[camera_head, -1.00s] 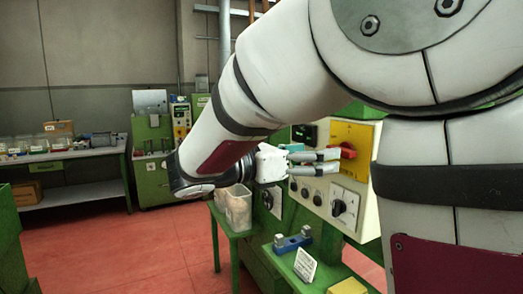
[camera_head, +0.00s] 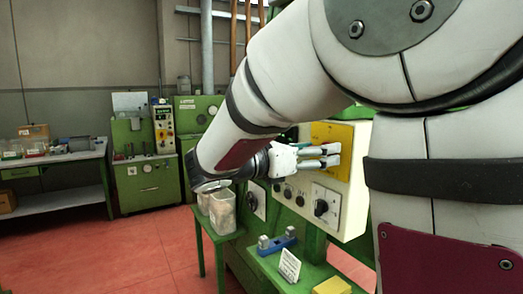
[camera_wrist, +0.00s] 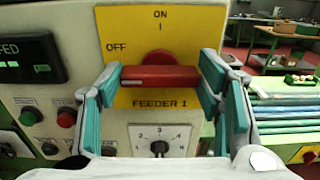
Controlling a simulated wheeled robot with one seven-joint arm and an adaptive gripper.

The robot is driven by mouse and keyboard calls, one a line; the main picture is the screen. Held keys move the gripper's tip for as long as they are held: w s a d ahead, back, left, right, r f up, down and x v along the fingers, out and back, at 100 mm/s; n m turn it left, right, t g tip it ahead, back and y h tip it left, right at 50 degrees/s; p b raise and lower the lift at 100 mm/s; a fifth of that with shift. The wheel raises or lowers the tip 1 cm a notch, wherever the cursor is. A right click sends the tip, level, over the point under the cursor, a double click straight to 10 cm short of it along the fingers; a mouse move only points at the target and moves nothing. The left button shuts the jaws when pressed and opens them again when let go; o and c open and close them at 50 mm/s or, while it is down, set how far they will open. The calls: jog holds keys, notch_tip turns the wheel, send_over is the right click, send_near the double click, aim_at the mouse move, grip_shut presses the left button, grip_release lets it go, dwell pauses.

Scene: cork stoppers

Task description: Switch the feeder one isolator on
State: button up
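The feeder one isolator is a yellow plate (camera_wrist: 190,30) marked ON at the top, OFF at the left and FEEDER 1 below. Its red handle (camera_wrist: 160,77) lies horizontal, in line with the OFF mark. My gripper (camera_wrist: 160,80) is open in the wrist view, with one teal-padded finger at each end of the handle. The fingers are very close to the handle ends; I cannot tell whether they touch. In the head view my gripper (camera_head: 333,156) is at the yellow plate (camera_head: 338,132) and hides most of the handle.
A rotary selector (camera_wrist: 160,146) sits directly below the isolator. A red button (camera_wrist: 67,117) and a lit display (camera_wrist: 30,60) are to the left. In the head view, a blue and grey block (camera_head: 277,243), a small sign (camera_head: 289,265) and a yellow block (camera_head: 332,286) are on the green bench below.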

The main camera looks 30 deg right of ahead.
jog(key=shift+m, duration=0.4)
jog(key=m+b, duration=0.2)
jog(key=m, duration=0.3)
jog(key=m+b, duration=0.3)
jog(key=m, duration=0.3)
jog(key=m+b, duration=0.3)
jog(key=m, duration=0.3)
jog(key=shift+s+f, duration=0.2)
jog(key=shift+f, duration=0.05)
dwell(0.3)
jog(key=o, duration=1.2)
jog(key=shift+c, duration=0.2)
